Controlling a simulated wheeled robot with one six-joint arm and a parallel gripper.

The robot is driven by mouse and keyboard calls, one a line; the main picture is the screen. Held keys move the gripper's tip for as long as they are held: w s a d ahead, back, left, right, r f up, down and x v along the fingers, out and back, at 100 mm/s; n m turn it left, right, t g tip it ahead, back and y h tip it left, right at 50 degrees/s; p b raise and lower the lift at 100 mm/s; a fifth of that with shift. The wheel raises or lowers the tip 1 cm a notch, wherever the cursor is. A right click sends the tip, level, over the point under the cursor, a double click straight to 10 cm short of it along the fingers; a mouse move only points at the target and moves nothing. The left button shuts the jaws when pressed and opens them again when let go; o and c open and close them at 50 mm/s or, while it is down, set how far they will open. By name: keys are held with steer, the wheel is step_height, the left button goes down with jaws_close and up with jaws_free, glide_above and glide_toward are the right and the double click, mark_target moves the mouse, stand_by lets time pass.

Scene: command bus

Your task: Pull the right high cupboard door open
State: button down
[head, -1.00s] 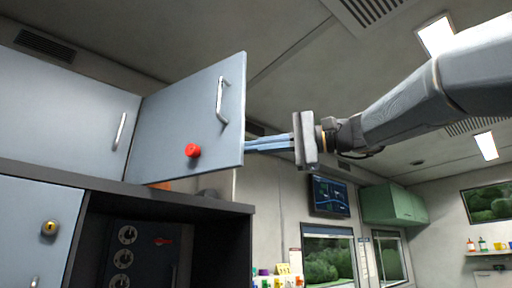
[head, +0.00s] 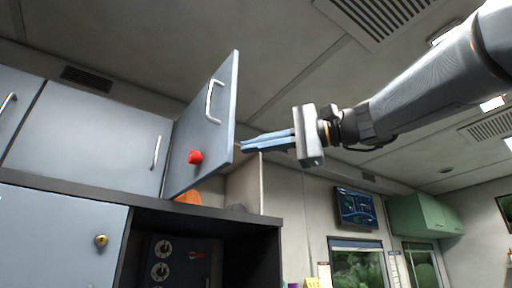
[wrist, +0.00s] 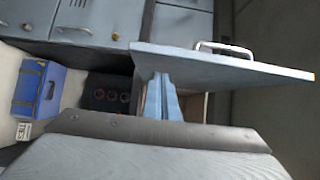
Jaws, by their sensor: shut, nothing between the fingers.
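The right high cupboard door (head: 208,130) is blue-grey and stands ajar, swung out from the cupboard front. It has a silver bar handle (head: 211,102) and a red knob (head: 195,157) on its outer face. My gripper (head: 243,146) is shut and empty, its blue fingers at the door's free edge. In the wrist view the fingers (wrist: 161,97) reach up beside the inner side of the door (wrist: 215,62), close to it; I cannot tell whether they touch. The handle (wrist: 225,47) is on the far side of the door there.
The left high cupboard door (head: 88,133) is closed. A dark shelf edge (head: 140,206) runs below, over an open bay with a panel of dials (head: 163,260). A blue case (wrist: 38,90) shows in the wrist view.

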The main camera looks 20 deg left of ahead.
steer(key=d+b, duration=0.2)
steer(key=d, duration=0.9)
steer(key=shift+s+d, duration=0.35)
steer(key=shift+s, duration=0.1)
